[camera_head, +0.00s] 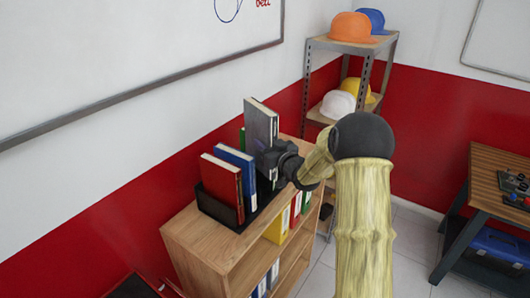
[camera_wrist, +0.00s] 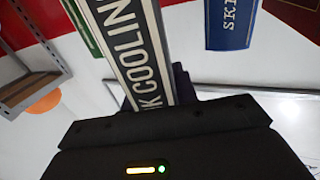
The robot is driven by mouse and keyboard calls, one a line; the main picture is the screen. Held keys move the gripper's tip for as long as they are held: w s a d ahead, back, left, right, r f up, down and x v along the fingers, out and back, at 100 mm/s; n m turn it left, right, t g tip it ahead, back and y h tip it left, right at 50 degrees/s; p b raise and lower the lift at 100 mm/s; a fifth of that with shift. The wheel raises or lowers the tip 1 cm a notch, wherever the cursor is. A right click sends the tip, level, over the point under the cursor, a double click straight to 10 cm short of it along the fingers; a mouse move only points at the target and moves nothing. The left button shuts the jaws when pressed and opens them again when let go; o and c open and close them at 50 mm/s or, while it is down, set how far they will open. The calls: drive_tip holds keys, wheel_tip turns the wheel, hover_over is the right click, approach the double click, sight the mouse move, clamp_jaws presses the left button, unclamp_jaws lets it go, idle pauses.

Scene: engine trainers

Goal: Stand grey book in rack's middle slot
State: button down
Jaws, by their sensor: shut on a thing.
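The grey book (camera_head: 262,124) is upright, and my gripper (camera_head: 272,158) is shut on it. Its top stands well above the other books. The black rack (camera_head: 228,214) sits on top of a wooden bookcase. A red book (camera_head: 221,187) and a blue book (camera_head: 236,162) stand in it on the near side. A sliver of a green book (camera_head: 242,139) shows behind the grey one. The grey book's lower end is hidden, so I cannot tell whether it is inside the slot.
The wooden bookcase (camera_head: 190,240) holds binders on its lower shelves. Behind it stands a metal shelf (camera_head: 392,48) with several hard hats and caps. A whiteboard (camera_head: 120,50) hangs on the left wall. A wooden workbench (camera_head: 490,170) stands at the right.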

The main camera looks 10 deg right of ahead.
drive_tip(key=shift+w+f+p, duration=0.2)
drive_tip(key=shift+f+p, duration=0.5)
drive_tip(key=shift+f, duration=1.05)
drive_tip(key=shift+s+d, duration=0.1)
drive_tip(key=shift+s, duration=0.2)
drive_tip(key=shift+w+f+b, duration=0.15)
drive_tip(key=shift+f+b, duration=0.15)
drive_tip(key=shift+b, duration=0.25)
drive_tip(key=shift+f, duration=0.15)
drive_tip(key=shift+a+f+b, duration=0.15)
drive_tip(key=shift+a+b, duration=0.05)
drive_tip(key=shift+b, duration=0.15)
drive_tip(key=c, duration=1.4)
unclamp_jaws()
drive_tip(key=shift+d, duration=0.15)
drive_tip(key=shift+o, duration=0.2)
